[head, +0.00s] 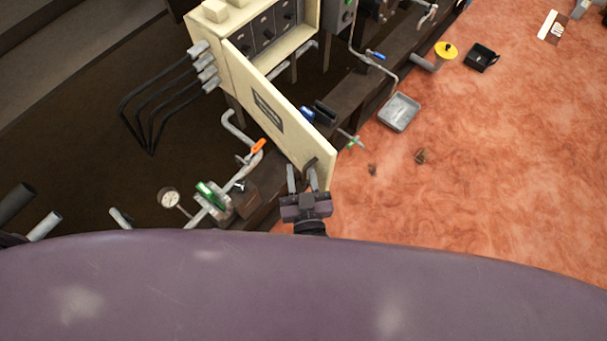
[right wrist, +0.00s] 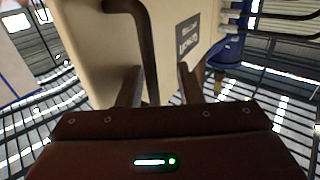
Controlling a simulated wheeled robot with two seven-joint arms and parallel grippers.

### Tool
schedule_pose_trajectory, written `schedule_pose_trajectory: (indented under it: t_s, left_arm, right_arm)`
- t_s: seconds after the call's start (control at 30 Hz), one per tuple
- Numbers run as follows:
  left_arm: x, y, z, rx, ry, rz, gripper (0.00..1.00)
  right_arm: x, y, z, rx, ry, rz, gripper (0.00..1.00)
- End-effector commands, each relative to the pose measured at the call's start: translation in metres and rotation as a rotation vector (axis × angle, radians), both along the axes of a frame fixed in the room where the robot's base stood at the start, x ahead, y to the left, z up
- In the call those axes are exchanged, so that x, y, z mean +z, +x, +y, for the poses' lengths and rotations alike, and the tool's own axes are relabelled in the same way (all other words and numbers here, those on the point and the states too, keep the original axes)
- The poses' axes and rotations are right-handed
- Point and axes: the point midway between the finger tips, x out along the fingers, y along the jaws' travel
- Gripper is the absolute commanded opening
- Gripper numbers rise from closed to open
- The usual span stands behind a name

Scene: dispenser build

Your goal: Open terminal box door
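The cream terminal box (head: 226,63) stands at the top of the head view. Its door (head: 280,115), a flat cream panel with a dark label, is swung wide open, leaving the switches inside showing. A dark bar handle (head: 309,163) is at the door's free end. My right gripper (head: 302,178) is at this handle. In the right wrist view the brown handle (right wrist: 143,45) runs down between the two spread fingers of my right gripper (right wrist: 158,82), closer to the left finger, with a gap to the right one. My left gripper is not in view.
Pipes with a green-handled valve (head: 209,196) and a gauge (head: 169,198) lie left of the door. A grey tray (head: 399,112), a yellow handwheel (head: 446,50) and a black tray (head: 481,57) are to the right. The reddish floor there is mostly clear.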

Motion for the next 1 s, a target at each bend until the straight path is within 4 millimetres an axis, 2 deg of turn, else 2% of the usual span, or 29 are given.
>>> schedule_pose_trajectory:
  t_s: [0.17,0.37,0.47,0.8,1.0]
  left_arm:
    - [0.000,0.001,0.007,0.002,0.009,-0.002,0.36]
    - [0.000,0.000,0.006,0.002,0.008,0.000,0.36]
    - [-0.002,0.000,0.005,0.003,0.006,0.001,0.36]
    - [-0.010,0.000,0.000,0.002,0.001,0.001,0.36]
    - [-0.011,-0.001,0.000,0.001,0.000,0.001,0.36]
  right_arm:
    - [-0.002,-0.001,-0.002,-0.002,-0.004,0.004,0.33]
    - [-0.004,-0.004,-0.003,-0.003,-0.006,0.006,0.33]
    - [-0.005,-0.014,-0.005,-0.002,-0.006,0.008,0.33]
    - [-0.004,-0.068,-0.018,-0.001,-0.005,0.006,0.33]
    - [-0.002,-0.078,-0.020,-0.001,-0.003,0.002,0.33]
